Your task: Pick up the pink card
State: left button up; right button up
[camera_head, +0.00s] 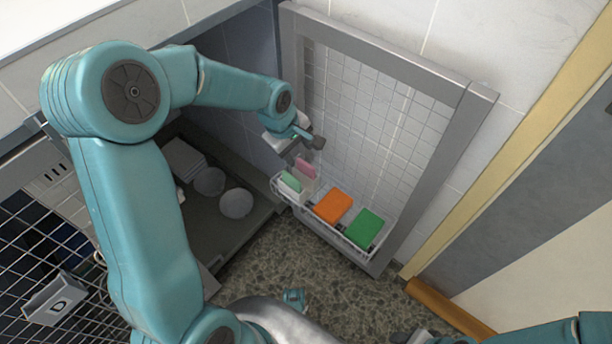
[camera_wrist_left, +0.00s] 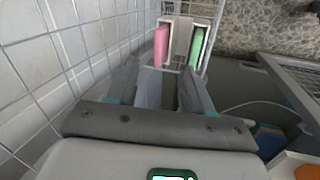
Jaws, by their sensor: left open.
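The pink card (camera_head: 306,167) stands upright in a small white holder at the left end of a wire basket (camera_head: 328,231) on the gate. A pale green card (camera_head: 291,181) stands in the same holder, apart from it. My left gripper (camera_head: 309,146) is open and empty, just above the pink card. In the left wrist view the pink card (camera_wrist_left: 161,46) is beyond the fingertips, with the green card (camera_wrist_left: 197,46) to its right. My right gripper (camera_head: 424,338) shows only partly at the bottom edge of the head view; its jaws are unclear.
An orange block (camera_head: 333,206) and a green block (camera_head: 365,229) sit in the basket to the right. The grey-framed gate (camera_head: 467,130) stands behind it. Two pale round things (camera_head: 236,203) lie in the kennel at left.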

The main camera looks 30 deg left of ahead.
aim_at(304, 164)
pick_arm(q)
jog(key=x, duration=0.2)
jog(key=shift+w+f, duration=0.1)
jog(key=shift+f, duration=0.25)
jog(key=b+x, duration=0.2)
jog(key=x, duration=0.3)
jog(key=shift+f+b, duration=0.15)
jog(key=shift+b, duration=0.2)
grip_shut()
